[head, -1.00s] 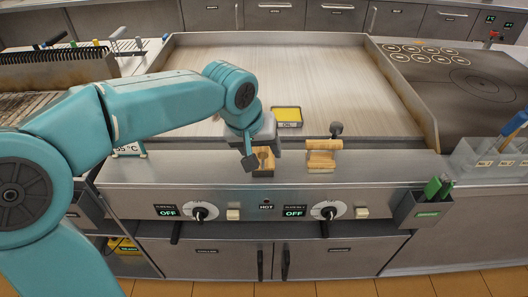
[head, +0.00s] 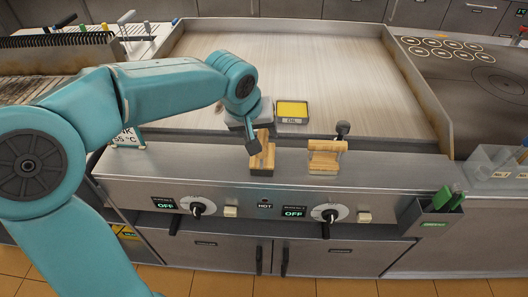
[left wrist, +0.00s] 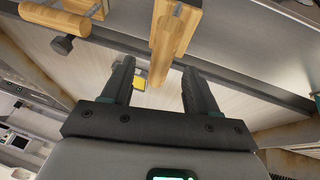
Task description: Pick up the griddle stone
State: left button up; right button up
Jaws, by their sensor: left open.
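I cannot make out a piece that is surely the griddle stone. Two wooden pieces stand on the steel front ledge. The left wooden piece (head: 262,160) is a low block with an upright part. The right wooden piece (head: 325,159) carries a horizontal wooden bar, with a dark knob (head: 343,129) behind it. My left gripper (head: 252,143) is at the left wooden piece, which it partly hides. In the left wrist view my open fingers (left wrist: 158,88) point towards the left wooden piece (left wrist: 172,38), apparently without gripping it. My right gripper is not in view.
A slatted grill (head: 50,60) lies left. A side bin (head: 430,217) with green handles hangs at the right. Knobs line the front panel.

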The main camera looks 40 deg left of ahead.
pick_arm(q)
jog(key=shift+x, duration=0.85)
jog(key=p+x, duration=0.1)
jog(key=x, duration=0.4)
jog(key=shift+a+f, duration=0.1)
jog(key=shift+f, duration=0.05)
jog(key=shift+s, duration=0.15)
jog(key=shift+c, duration=0.9)
grip_shut()
